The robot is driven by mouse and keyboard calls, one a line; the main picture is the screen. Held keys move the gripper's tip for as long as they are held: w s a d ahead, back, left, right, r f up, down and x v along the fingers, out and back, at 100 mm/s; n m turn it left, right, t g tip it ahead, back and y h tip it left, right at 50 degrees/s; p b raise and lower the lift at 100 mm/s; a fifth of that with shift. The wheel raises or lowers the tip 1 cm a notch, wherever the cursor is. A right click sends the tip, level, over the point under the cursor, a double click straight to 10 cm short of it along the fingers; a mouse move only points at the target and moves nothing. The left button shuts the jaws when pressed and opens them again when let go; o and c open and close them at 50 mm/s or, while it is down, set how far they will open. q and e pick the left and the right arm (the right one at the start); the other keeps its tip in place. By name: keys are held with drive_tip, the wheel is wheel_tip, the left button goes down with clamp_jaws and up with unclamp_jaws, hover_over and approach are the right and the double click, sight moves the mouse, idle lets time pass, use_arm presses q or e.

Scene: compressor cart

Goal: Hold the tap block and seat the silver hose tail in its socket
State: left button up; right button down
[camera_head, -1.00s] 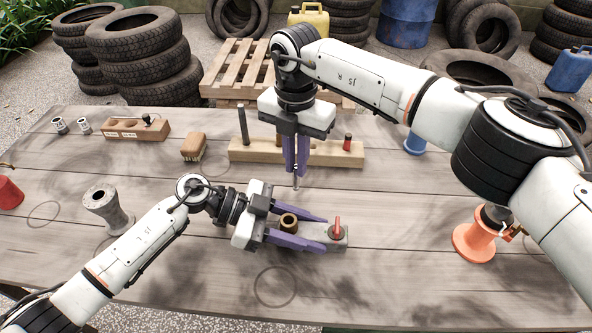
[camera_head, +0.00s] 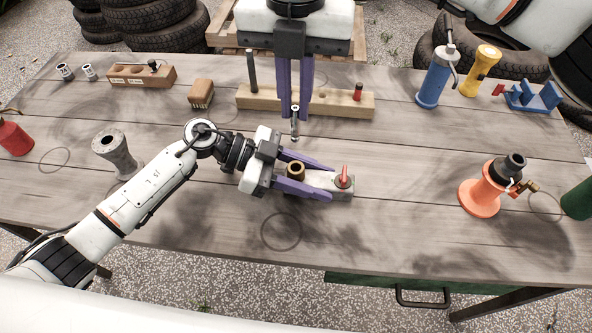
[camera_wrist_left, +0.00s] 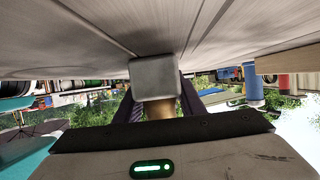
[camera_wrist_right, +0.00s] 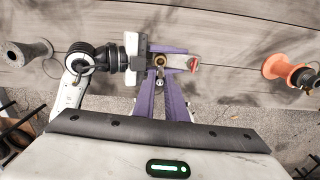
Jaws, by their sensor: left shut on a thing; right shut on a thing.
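The grey tap block (camera_head: 320,180) lies on the table with a brass socket (camera_head: 296,169) facing up and a red lever (camera_head: 345,174) at its right end. My left gripper (camera_head: 328,181) is shut on the block, one finger along each side. The left wrist view shows the block (camera_wrist_left: 155,78) between the fingers. My right gripper (camera_head: 295,112) points down, shut on the silver hose tail (camera_head: 295,129). In the head view the hose tail hangs upright, apart from the socket and behind it. In the right wrist view the socket (camera_wrist_right: 160,60) shows just beyond the fingertips.
A wooden rack (camera_head: 335,103) with a dark post and red piece stands behind. A grey spool (camera_head: 112,150) is left, an orange spool (camera_head: 482,196) right. A brush (camera_head: 201,93), small wooden block (camera_head: 140,76) and blue cylinder (camera_head: 437,82) stand farther back. The front middle is clear.

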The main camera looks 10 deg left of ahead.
drive_tip(key=shift+s+d+f, duration=0.1)
drive_tip(key=shift+s+f, duration=0.2)
wheel_tip(320, 180, down, 9)
drive_tip(key=shift+f, duration=0.1)
drive_tip(key=shift+f, duration=0.1)
drive_tip(key=c, duration=1.8)
unclamp_jaws()
wheel_tip(320, 180, up, 12)
drive_tip(key=shift+r, duration=0.15)
